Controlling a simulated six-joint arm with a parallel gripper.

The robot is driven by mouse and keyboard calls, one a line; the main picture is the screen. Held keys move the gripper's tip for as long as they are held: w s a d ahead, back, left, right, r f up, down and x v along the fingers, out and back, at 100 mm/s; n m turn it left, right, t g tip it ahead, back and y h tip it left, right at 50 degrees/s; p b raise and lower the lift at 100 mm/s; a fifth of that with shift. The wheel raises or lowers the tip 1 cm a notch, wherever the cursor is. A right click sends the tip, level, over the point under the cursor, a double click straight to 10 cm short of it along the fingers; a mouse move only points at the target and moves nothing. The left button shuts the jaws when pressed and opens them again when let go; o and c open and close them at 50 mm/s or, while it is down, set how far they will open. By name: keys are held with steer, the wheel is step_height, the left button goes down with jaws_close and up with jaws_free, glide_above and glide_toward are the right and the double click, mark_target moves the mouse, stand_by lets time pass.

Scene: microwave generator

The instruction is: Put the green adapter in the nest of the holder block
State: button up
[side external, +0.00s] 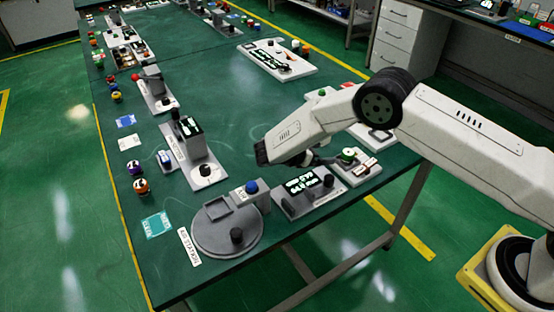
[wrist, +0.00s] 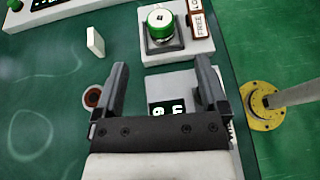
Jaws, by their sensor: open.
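A green round piece with a pale top (wrist: 160,22) sits on a dark square seat in a white block (wrist: 150,55), beyond my fingertips in the wrist view. It looks like the green adapter, but I cannot tell it from a knob. The green piece (side external: 348,155) and its block (side external: 366,172) also show right of my gripper in the side view. The block carries a label reading FREE, so I cannot tell if it is the holder block. My gripper (wrist: 163,80) is open, with nothing held. In the side view my wrist partly hides the fingers.
A unit with a lit display (side external: 310,184) lies below my gripper. A grey turntable (side external: 225,240) with a blue button (side external: 251,187) stands at the table's near corner. A small white upright piece (wrist: 95,41) and a ringed red-brown disc (wrist: 93,97) are left of my fingers.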

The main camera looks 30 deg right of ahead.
steer(key=shift+a+r, duration=0.15)
steer(key=shift+a, duration=0.2)
steer(key=shift+d+r, duration=0.1)
stand_by(0.4)
steer(key=s+r+m+t+y, duration=0.1)
steer(key=s+r+m+y, duration=0.3)
steer(key=s, duration=0.3)
steer(key=s+d+r+m+t+y, duration=0.1)
steer(key=s+r+m+y, duration=0.3)
steer(key=s+m, duration=0.3)
steer(key=s+d+r+m+t+y, duration=0.1)
steer(key=s+r+m+y, duration=0.3)
steer(key=s, duration=0.4)
steer(key=shift+s+m+t+y, duration=0.35)
steer(key=shift+m+y, duration=0.35)
steer(key=shift+m, duration=0.4)
